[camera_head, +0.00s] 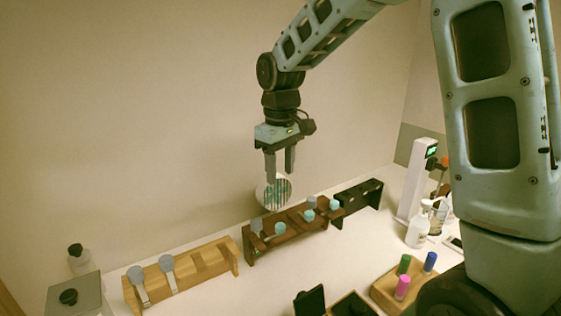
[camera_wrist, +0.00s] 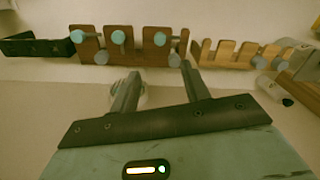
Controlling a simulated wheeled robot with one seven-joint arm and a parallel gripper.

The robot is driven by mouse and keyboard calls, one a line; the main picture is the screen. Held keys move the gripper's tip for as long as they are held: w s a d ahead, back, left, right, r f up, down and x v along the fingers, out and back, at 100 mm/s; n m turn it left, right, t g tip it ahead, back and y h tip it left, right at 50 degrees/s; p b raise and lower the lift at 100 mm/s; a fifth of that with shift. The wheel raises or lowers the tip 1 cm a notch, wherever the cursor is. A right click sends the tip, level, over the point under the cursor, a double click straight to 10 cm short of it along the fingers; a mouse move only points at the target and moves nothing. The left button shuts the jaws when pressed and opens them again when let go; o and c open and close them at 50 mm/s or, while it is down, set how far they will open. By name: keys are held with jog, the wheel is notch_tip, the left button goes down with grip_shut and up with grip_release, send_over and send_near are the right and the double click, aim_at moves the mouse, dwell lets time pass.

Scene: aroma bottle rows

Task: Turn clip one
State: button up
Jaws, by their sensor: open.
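My gripper (camera_head: 280,178) is open and empty, pointing down above and behind the dark brown rack (camera_head: 290,233). In the wrist view, the fingers of my gripper (camera_wrist: 160,70) are apart with nothing between them. The brown rack (camera_wrist: 136,45) holds several round-headed pieces that look like clips, some with a teal head (camera_head: 309,215) and some with a grey head (camera_head: 311,202). The light wooden rack (camera_head: 207,263) holds two grey-blue headed clips (camera_head: 136,273) (camera_head: 166,263) at its left end. Which piece is clip one cannot be told.
A black rack (camera_head: 372,195) stands right of the brown one. A white bottle (camera_head: 418,232), a wooden tray (camera_head: 384,293) with coloured vials and a dark-capped bottle (camera_head: 78,260) stand around. The table front centre is partly clear.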

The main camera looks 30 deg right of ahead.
jog(key=shift+r, duration=1.25)
jog(key=s+a+f+n+b, duration=0.15)
jog(key=s+a+f, duration=0.25)
jog(key=s+a, duration=0.7)
jog(key=s+a+f+n, duration=0.1)
jog(key=s+a+f, duration=0.2)
jog(key=s, duration=0.4)
jog(key=s+a+f+n, duration=0.2)
jog(key=s+a+f, duration=0.1)
jog(key=s+a, duration=0.2)
jog(key=s, duration=0.2)
jog(key=shift+s+a+y, duration=0.25)
jog(key=shift+s+y, duration=0.05)
jog(key=shift+s, duration=0.1)
